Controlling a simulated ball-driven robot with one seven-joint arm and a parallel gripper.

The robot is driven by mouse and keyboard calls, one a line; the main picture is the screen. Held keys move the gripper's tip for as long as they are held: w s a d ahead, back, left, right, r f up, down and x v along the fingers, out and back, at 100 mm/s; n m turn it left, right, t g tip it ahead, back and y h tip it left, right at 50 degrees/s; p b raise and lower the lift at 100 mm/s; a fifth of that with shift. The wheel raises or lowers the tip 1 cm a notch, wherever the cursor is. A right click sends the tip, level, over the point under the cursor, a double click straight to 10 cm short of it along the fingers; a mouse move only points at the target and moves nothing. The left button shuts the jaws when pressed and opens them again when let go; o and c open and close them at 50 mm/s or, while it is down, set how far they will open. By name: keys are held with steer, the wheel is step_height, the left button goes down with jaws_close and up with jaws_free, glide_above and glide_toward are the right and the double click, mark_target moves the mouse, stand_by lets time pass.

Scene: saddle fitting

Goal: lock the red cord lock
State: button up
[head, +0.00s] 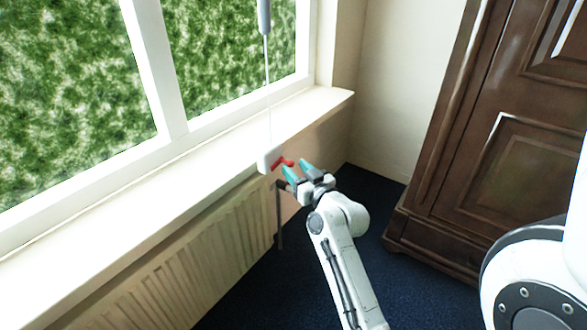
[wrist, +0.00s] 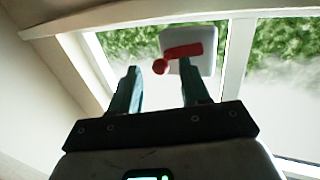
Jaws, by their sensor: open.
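The red cord lock (head: 282,163) is a small red lever with a rounded knob, set on a white housing (head: 265,160) on the cord at the window sill's front edge. In the wrist view the red lever (wrist: 182,53) lies across the white housing (wrist: 206,40), its knob at the left end, slightly lower. My gripper (head: 297,168) has teal fingers and is open beside the lever. In the wrist view my gripper (wrist: 161,78) shows its fingers apart, with the knob between and beyond the tips. The right finger overlaps the housing's lower edge; contact cannot be told.
A thin cord (head: 268,90) runs up from the housing to a grey piece (head: 264,18). The window sill (head: 150,185) and a radiator (head: 160,270) lie to the left. A dark wooden wardrobe (head: 450,190) stands at the right.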

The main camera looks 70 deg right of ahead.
steer(key=shift+x, duration=0.95)
jaws_close()
